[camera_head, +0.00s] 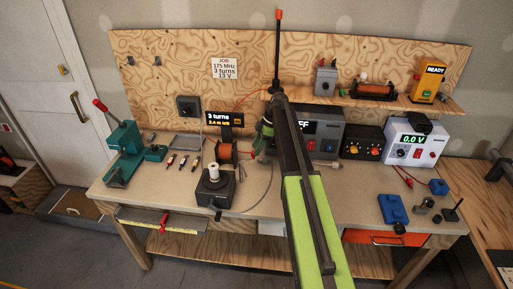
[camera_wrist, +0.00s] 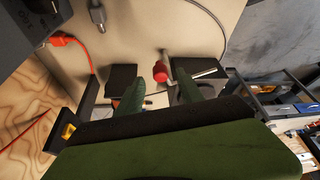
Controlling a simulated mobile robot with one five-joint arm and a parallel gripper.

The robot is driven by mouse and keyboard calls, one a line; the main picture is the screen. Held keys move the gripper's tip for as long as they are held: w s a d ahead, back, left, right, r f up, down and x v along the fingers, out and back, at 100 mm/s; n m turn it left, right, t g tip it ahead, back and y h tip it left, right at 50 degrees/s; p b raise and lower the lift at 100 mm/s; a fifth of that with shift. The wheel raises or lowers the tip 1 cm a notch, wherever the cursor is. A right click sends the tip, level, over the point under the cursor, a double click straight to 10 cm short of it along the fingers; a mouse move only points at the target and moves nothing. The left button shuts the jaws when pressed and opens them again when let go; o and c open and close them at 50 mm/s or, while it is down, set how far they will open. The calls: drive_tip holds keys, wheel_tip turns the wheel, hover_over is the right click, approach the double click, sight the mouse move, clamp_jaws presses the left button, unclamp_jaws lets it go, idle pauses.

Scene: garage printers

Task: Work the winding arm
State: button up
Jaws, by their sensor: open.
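The winder (camera_head: 212,190) is a dark block on the bench with a pale upright former (camera_head: 214,172) on top. An orange wire spool (camera_head: 227,153) stands behind it, by a display reading "3 turns, 2.4 m left". In the wrist view a red knob (camera_wrist: 160,71) on a short metal rod, seemingly the winding arm's handle, shows between my finger pads. My gripper (camera_wrist: 154,84) is open, with nothing clearly held; whether it touches the knob I cannot tell.
A green press with a red lever (camera_head: 123,150) stands at the left. A grey instrument (camera_head: 325,132) and a white meter reading 0.0 V (camera_head: 408,140) are at the back right. A grey cable crosses the bench near the winder. The front middle of the bench is mostly clear.

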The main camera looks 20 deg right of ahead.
drive_tip(key=p+v, duration=1.2)
drive_tip(key=v, duration=0.3)
drive_tip(key=shift+s+f, duration=0.1)
drive_tip(key=s+a+f+m+h+b, duration=0.2)
drive_tip(key=s+a+f+m+b, duration=0.6)
drive_tip(key=s+a+f+b, duration=0.2)
drive_tip(key=s+a+f+m+h+b, duration=0.2)
drive_tip(key=s+a+f+m+b, duration=0.6)
drive_tip(key=s+f+b, duration=0.5)
drive_tip(key=s+a+f, duration=0.2)
drive_tip(key=s+f, duration=0.1)
drive_tip(key=s, duration=0.3)
drive_tip(key=shift+s+a+g+b, duration=0.25)
drive_tip(key=shift+a+g+b, duration=0.1)
drive_tip(key=shift+g+b, duration=0.05)
